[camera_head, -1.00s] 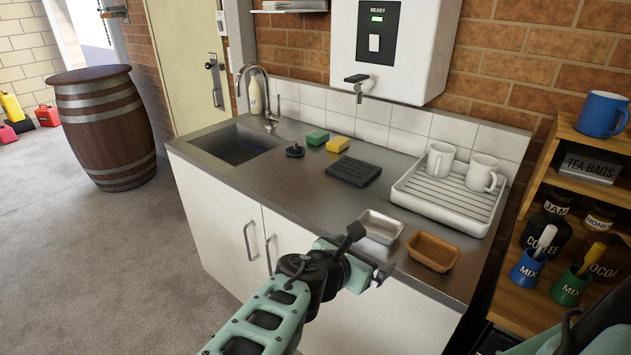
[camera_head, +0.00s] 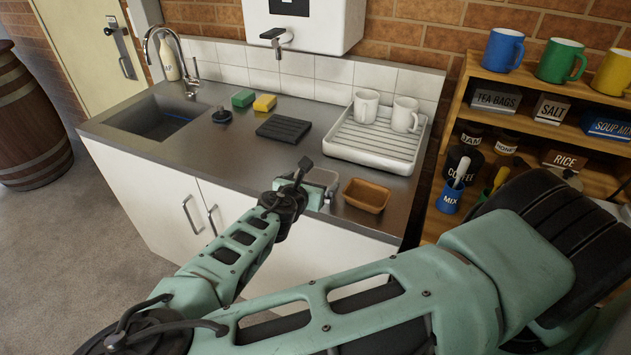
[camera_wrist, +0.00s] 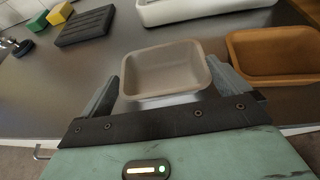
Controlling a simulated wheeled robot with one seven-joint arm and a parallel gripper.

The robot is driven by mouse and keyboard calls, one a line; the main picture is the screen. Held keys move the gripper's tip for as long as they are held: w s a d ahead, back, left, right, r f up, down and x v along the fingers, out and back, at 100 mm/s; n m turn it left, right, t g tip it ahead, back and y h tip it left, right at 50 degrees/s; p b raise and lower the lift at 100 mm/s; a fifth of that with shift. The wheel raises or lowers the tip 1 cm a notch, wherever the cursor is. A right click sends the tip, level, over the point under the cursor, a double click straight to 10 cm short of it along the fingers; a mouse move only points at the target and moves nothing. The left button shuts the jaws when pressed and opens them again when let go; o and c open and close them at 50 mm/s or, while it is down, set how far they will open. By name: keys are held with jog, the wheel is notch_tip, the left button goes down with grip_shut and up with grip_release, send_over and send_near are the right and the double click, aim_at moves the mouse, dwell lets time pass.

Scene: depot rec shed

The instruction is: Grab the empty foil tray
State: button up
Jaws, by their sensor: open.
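The empty foil tray (camera_wrist: 165,72) is a small grey rectangular tray on the steel counter, near its front edge. In the wrist view it lies between the two fingers of my gripper (camera_wrist: 168,88), which is open, one finger on each side; I cannot tell whether they touch it. In the head view the foil tray (camera_head: 322,178) is partly hidden behind my gripper (camera_head: 318,190). A brown tray (camera_head: 367,194) sits just to its right, and it also shows in the wrist view (camera_wrist: 275,55).
A white drying rack (camera_head: 375,148) with two white mugs stands behind the trays. A black ribbed mat (camera_head: 283,128), a yellow sponge (camera_head: 264,103) and a green sponge (camera_head: 243,98) lie left of it. The sink (camera_head: 155,115) is at left; a wooden shelf (camera_head: 520,85) is at right.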

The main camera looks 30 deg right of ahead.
aim_at(320, 174)
jog(key=p+x, duration=0.1)
jog(key=x, duration=0.3)
jog(key=shift+s+d+r+p, duration=0.15)
jog(key=shift+r+p, duration=0.1)
jog(key=shift+p, duration=0.15)
jog(key=shift+w+d+f, duration=0.25)
jog(key=shift+d+f, duration=0.05)
jog(key=c, duration=0.7)
jog(key=shift+r, duration=0.1)
